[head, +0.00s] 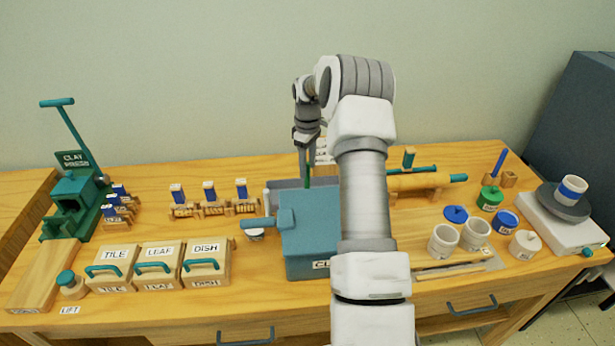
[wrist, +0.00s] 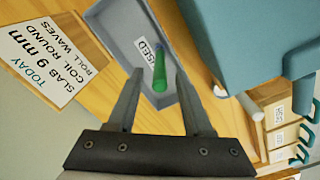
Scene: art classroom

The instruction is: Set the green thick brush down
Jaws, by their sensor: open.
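The green brush (wrist: 160,73) is between the open fingers of my gripper (wrist: 158,76) in the wrist view, over the grey tray marked USED (wrist: 112,22). In the head view the brush (head: 308,168) shows as a thin green upright line below my gripper (head: 306,148). The grey tray (head: 279,184) lies behind the teal box, partly hidden by it. The fingers stand apart with a gap on each side of the brush. I cannot tell whether the brush touches the tray floor.
The teal box (head: 309,240) with its handle stands just in front of the tray. A white note card (wrist: 42,55) is beside the tray. Stamps on wooden stands (head: 212,209) are to the left; white cups (head: 443,241) are to the right.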

